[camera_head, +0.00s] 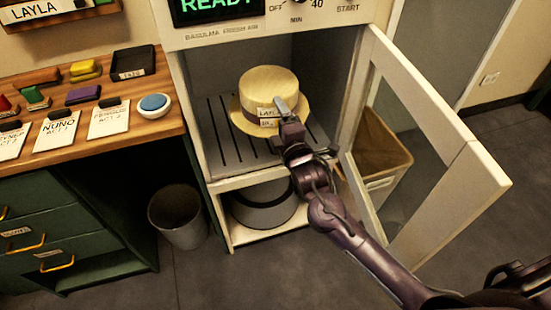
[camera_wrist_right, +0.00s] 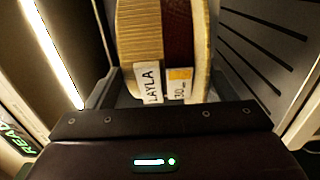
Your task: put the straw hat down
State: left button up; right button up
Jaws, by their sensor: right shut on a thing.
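The straw hat (camera_head: 268,80) is pale yellow with a dark band and a paper tag. It is in the open cabinet, over the slotted shelf (camera_head: 225,145); I cannot tell whether it touches the shelf. My right gripper (camera_head: 283,108) reaches in from the front and is shut on the hat's near side, by the tag. In the right wrist view the hat (camera_wrist_right: 140,40) fills the space before the gripper, with a tag (camera_wrist_right: 152,84) reading LAYLA. The fingertips are mostly hidden there. My left gripper is not in view.
The cabinet's glass door (camera_head: 485,180) stands open to the right of my arm. A grey round thing (camera_head: 265,208) sits in the lower compartment. A grey bin (camera_head: 178,217) stands on the floor at left.

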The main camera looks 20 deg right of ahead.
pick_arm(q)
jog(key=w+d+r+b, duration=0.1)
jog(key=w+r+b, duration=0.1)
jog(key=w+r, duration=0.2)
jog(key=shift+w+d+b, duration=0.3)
pick_arm(e)
notch_tip(320, 180, down, 17)
jog(key=shift+f, duration=0.25)
jog(key=o, duration=1.2)
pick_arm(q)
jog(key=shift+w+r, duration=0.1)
pick_arm(e)
jog(key=shift+r, duration=0.1)
